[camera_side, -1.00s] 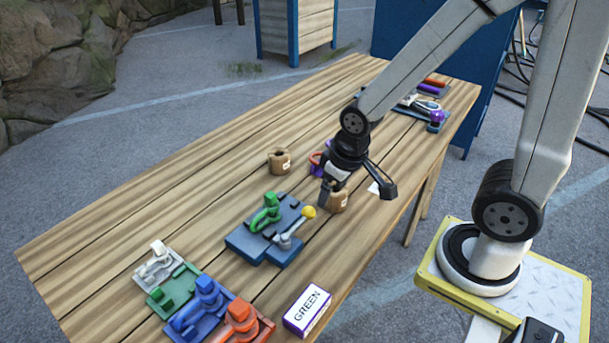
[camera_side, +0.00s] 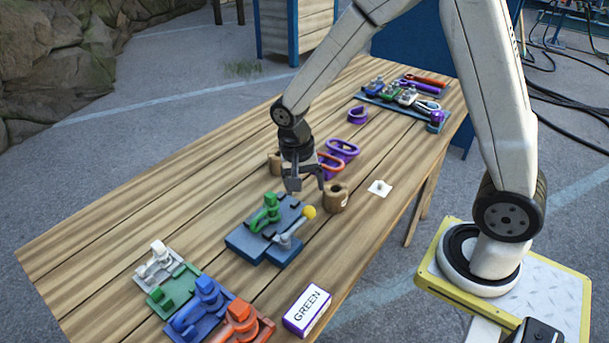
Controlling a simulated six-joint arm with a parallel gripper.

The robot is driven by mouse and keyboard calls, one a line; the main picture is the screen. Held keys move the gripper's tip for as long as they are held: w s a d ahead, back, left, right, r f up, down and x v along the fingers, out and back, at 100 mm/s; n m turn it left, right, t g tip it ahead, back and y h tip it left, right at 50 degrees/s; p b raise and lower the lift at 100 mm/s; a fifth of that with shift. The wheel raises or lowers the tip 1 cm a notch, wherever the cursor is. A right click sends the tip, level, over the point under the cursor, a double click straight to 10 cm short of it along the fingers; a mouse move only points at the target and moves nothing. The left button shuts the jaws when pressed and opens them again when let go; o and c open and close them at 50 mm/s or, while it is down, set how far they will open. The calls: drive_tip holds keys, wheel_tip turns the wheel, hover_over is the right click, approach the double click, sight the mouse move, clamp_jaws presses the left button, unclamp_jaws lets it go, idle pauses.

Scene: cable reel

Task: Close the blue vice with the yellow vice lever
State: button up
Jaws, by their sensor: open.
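The blue vice (camera_side: 264,246) sits on the wooden table near its middle. A green clamp-like part (camera_side: 266,212) stands on its left side. The yellow vice lever shows as a yellow ball (camera_side: 309,212) on a pale grey arm (camera_side: 291,232) at the vice's right side, angled up to the right. My gripper (camera_side: 306,187) is open and points down, above and behind the vice, a little beyond the yellow ball. It appears apart from the lever and holds nothing that I can see.
Brown spools (camera_side: 336,198) stand close to my gripper, one partly hidden behind it. Purple and orange rings (camera_side: 342,149) lie behind. White, green, blue and orange clamps (camera_side: 202,306) line the near left. A box marked GREEN (camera_side: 307,309) lies at the front edge. A tool tray (camera_side: 398,106) is at the far end.

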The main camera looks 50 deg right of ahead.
sight(307, 207)
drive_tip(key=shift+w+f+m+g, duration=0.35)
drive_tip(key=shift+w+m, duration=0.15)
drive_tip(key=shift+m, duration=0.2)
drive_tip(key=shift+s+d+f, duration=0.15)
drive_tip(key=shift+s+f, duration=0.05)
drive_tip(key=shift+f, duration=1.05)
drive_tip(key=shift+s+d+f, duration=0.15)
drive_tip(key=shift+s+f, duration=0.1)
drive_tip(key=shift+f, duration=1.05)
drive_tip(key=shift+s+d+f, duration=0.15)
drive_tip(key=shift+s+f, duration=0.05)
drive_tip(key=shift+f, duration=1.05)
clamp_jaws()
